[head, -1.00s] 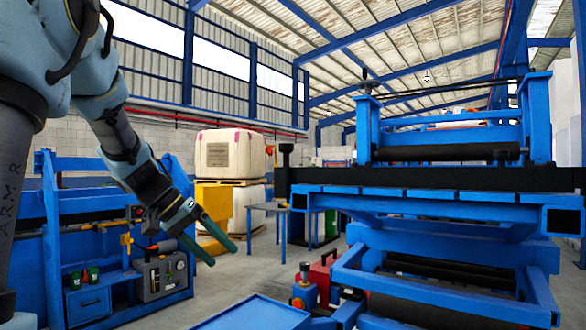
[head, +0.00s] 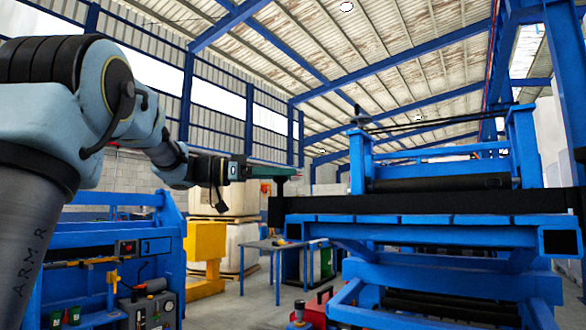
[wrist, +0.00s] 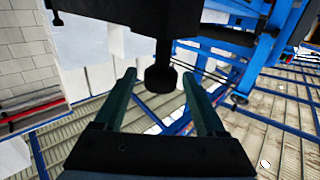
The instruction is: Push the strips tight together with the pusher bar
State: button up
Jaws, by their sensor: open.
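The pusher bar (head: 420,205) is a long black beam lying level across the blue machine in the head view. A black knob on a short stem (wrist: 161,78) shows in the wrist view, joined to a dark block (wrist: 120,18) at the top. My gripper (head: 290,172) is level at the bar's left end, just above it. In the wrist view its two teal fingers are apart, with the knob seen between them, not clasped. I cannot tell whether a finger touches it. Separate strips cannot be made out; blue slats (head: 398,219) show under the bar.
The blue machine frame (head: 440,272) fills the right. A blue bench (head: 100,255) with a control box stands at left. A small blue table (head: 272,247) and a yellow stand (head: 206,245) are behind. A red toolbox (head: 318,305) is on the floor.

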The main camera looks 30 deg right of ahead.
jog(key=shift+p+x, duration=0.4)
jog(key=shift+x, duration=1.1)
grip_shut()
dwell(0.4)
